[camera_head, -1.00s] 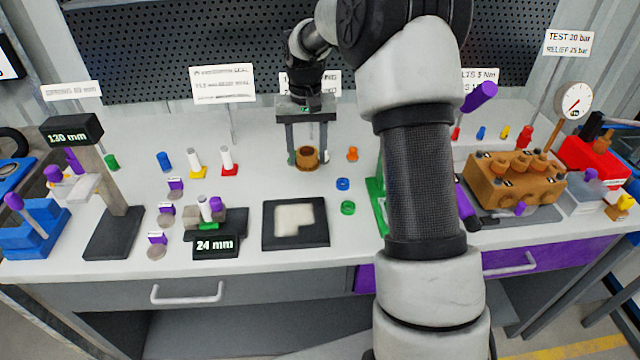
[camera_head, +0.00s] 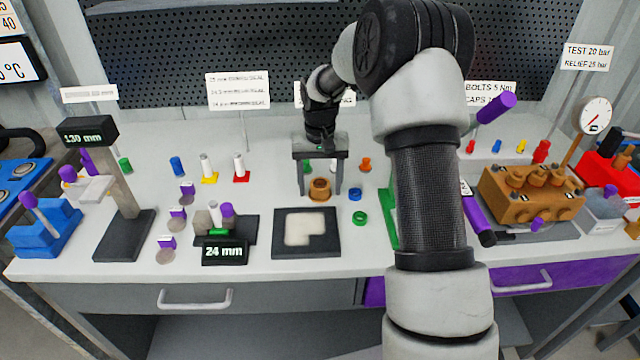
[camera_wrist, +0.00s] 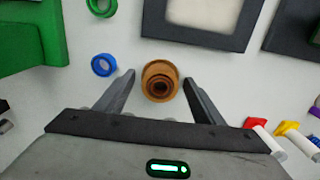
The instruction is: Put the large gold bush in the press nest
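The large gold bush (camera_head: 320,189) is a stepped, round gold-brown ring standing upright on the bench, just behind the dark square tray. My gripper (camera_head: 320,192) points down over it with its two fingers apart. In the wrist view the bush (camera_wrist: 160,82) lies between the open fingers of my gripper (camera_wrist: 159,76), with a visible gap on each side. Nothing is held. A green frame (camera_head: 388,218), partly behind my arm, also shows at the upper left of the wrist view (camera_wrist: 30,35); I cannot make out the press nest.
A blue ring (camera_head: 355,194) and a green ring (camera_head: 360,218) lie to the right of the bush. The dark tray (camera_head: 306,252) with a pale inset is in front. Small coloured parts stand behind and left. A brown pump block (camera_head: 531,193) stands at the right.

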